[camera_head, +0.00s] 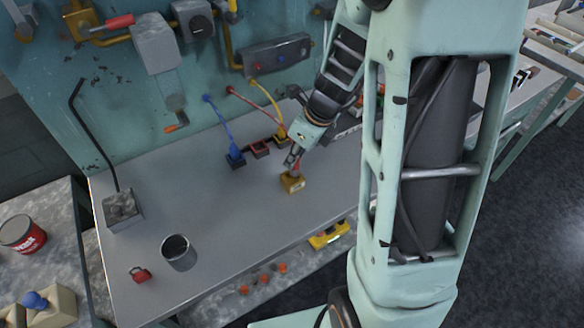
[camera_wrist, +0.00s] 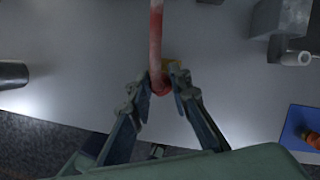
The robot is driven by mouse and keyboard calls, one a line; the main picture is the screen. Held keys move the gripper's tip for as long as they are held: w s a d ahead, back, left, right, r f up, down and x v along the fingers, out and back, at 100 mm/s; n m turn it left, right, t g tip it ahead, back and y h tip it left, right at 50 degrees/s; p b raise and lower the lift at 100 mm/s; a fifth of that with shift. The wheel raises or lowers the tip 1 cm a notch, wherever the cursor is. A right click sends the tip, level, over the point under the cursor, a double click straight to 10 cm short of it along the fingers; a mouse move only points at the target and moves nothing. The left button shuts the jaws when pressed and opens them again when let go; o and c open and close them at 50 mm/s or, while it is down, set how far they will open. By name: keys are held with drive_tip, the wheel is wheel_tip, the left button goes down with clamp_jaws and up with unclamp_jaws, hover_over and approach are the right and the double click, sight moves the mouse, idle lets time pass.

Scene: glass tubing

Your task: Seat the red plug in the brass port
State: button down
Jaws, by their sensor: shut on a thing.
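The brass port (camera_head: 292,184) is a small golden block on the grey bench, right of centre in the head view. My gripper (camera_head: 292,164) points down just above it. In the wrist view my gripper (camera_wrist: 162,84) is shut on the red plug (camera_wrist: 161,89), with a red cable (camera_wrist: 156,40) running up from it. A yellowish part of the brass port (camera_wrist: 176,66) shows behind the right fingertip. The fingers hide much of the plug in the head view, where only a little red shows. I cannot tell whether the plug touches the port or is inside it.
A blue socket (camera_head: 235,159), a red socket (camera_head: 259,149) and a yellow socket (camera_head: 281,138) stand behind and left of the gripper. The bench between is clear.

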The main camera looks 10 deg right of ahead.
drive_tip(key=b+x, duration=0.3)
drive_tip(key=shift+d+f, duration=0.1)
drive_tip(key=shift+f, duration=0.15)
drive_tip(key=shift+f+b, duration=0.35)
drive_tip(key=shift+b, duration=0.2)
drive_tip(key=shift+s, duration=0.1)
drive_tip(key=shift+f, duration=0.2)
drive_tip(key=c, duration=1.8)
unclamp_jaws()
drive_tip(key=shift+r, duration=0.1)
drive_tip(key=p+v, duration=0.2)
drive_tip(key=v, duration=1)
drive_tip(key=shift+r+p, duration=0.2)
drive_tip(key=shift+p, duration=0.1)
